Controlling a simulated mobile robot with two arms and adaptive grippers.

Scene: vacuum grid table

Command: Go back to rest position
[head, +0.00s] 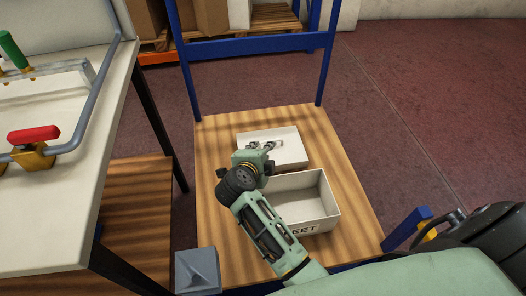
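My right arm comes in from the lower right and reaches over a wooden cart platform (345,200). Its gripper (265,145) is over the far white box (287,132). The fingers are small in view, and I cannot tell whether they are open or shut or touch anything. A near white box (325,213) stands beside the arm, with partly covered lettering ending in "EET" on its front. It looks empty where I can see inside. My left gripper is not in view.
A white table (75,190) with a grey pipe (95,100) and a red-handled valve (33,135) stands at the left. The cart has a blue upright frame (255,46). A grey block (197,270) sits at its near left corner. Red floor (430,110) at the right is clear.

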